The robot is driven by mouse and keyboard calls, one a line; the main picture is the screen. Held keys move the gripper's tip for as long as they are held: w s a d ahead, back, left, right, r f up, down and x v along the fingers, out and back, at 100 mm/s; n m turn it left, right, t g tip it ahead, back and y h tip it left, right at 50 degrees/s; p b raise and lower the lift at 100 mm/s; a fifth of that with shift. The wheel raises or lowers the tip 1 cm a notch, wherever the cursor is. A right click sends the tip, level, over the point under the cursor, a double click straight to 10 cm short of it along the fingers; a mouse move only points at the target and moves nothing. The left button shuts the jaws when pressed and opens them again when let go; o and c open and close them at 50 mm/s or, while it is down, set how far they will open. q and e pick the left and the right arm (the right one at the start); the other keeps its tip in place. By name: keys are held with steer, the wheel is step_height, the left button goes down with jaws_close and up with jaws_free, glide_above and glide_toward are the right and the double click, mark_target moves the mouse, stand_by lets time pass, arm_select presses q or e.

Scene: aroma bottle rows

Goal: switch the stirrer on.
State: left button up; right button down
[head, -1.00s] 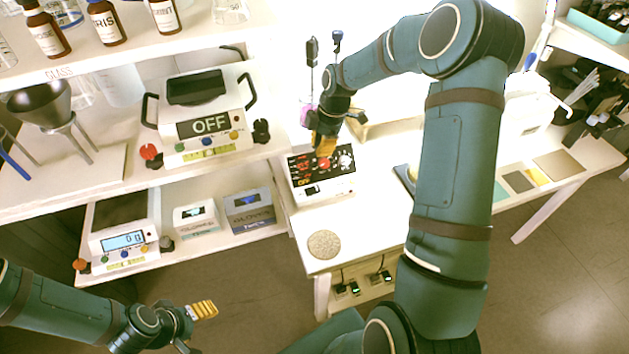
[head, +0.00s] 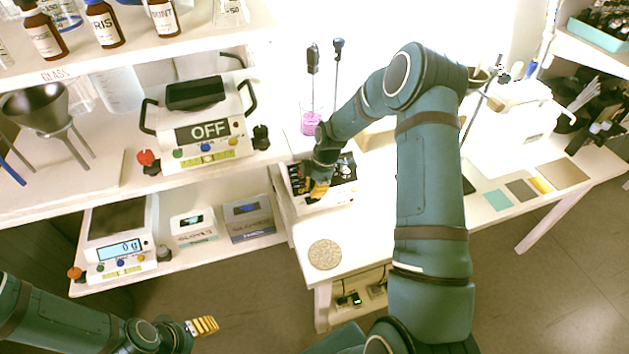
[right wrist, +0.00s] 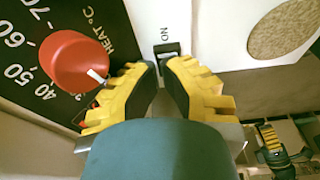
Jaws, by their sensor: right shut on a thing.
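The stirrer (head: 341,196) is a white box with a black control panel, standing on the white bench. In the right wrist view its red heat knob (right wrist: 76,66) shows large at the left. My right gripper (head: 318,190) is down at the stirrer's front. In the wrist view its yellow fingertips (right wrist: 162,64) are close together at the switch and shut on it. My left gripper (head: 203,326) hangs low, away from the stirrer; its jaw gap is unclear.
A beaker of pink liquid (head: 310,121) stands behind the stirrer. A round cork mat (head: 325,254) lies in front of it on the bench. A shelf with a device reading "OFF" (head: 204,133) and a scale (head: 121,246) is at the left.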

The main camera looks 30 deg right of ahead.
steer(key=shift+f, duration=0.3)
steer(key=shift+s+d+f+y+b, duration=0.15)
steer(key=shift+f+y+b, duration=0.2)
steer(key=shift+b, duration=0.2)
steer(key=shift+d+f+y+b, duration=0.1)
steer(key=shift+f+y+b, duration=0.15)
steer(key=shift+b, duration=0.05)
steer(key=shift+r, duration=0.15)
